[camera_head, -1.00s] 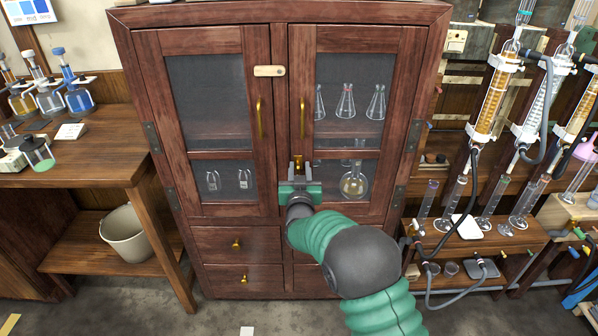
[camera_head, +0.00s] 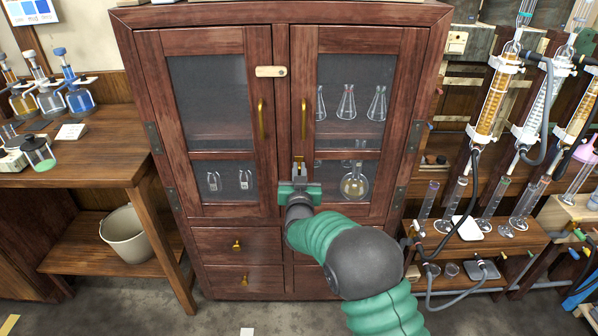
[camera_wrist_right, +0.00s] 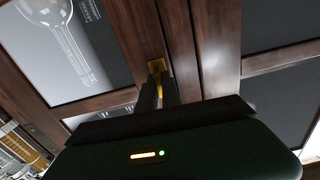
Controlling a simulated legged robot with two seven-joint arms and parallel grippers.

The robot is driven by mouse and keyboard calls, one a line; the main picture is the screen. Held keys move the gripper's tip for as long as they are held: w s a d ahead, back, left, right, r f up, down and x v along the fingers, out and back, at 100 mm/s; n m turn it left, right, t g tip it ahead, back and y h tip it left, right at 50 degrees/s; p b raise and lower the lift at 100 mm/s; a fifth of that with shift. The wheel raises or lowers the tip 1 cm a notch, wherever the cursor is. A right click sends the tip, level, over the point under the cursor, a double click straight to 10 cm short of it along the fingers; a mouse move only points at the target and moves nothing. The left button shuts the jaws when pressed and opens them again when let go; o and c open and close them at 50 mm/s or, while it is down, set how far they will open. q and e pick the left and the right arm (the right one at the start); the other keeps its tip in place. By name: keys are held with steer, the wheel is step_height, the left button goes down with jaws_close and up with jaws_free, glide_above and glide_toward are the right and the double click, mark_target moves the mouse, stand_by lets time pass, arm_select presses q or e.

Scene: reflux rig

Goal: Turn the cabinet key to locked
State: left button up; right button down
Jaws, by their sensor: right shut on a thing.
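The wooden cabinet (camera_head: 284,105) stands in the middle with both glass doors closed. The brass key (camera_head: 298,162) sits in a brass lock plate on the right door's inner stile, below the handles. In the right wrist view the brass key (camera_wrist_right: 157,66) shows between the fingers, in front of its plate. My right gripper (camera_head: 299,178) is shut on the key, its fingers (camera_wrist_right: 159,90) pointing at the door. The gripper hides most of the key, so its exact angle is hard to tell. My left gripper is not in view.
A pale latch bar (camera_head: 270,71) lies across the top of the door gap. Brass door handles (camera_head: 260,118) stick out above the key. A bench (camera_head: 100,160) with bottles stands left, a glassware rack (camera_head: 490,230) right. The floor in front is clear.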

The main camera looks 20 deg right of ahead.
steer(key=m+b, duration=0.2)
steer(key=m, duration=0.2)
steer(key=shift+d+f+m+b, duration=0.1)
steer(key=shift+f+m+b, duration=0.2)
steer(key=shift+b, duration=0.1)
steer(key=m+b, duration=0.2)
steer(key=m, duration=0.1)
steer(key=shift+m, duration=0.3)
steer(key=m+b, duration=0.4)
steer(key=m, duration=0.1)
steer(key=shift+s+d+f+b, duration=0.1)
steer(key=shift+f+b, duration=0.05)
steer(key=shift+b, duration=0.15)
steer(key=shift+m+b, duration=1.3)
steer(key=shift+m, duration=0.6)
steer(key=c, duration=1.5)
jaws_free()
steer(key=shift+c, duration=0.2)
steer(key=shift+r, duration=0.2)
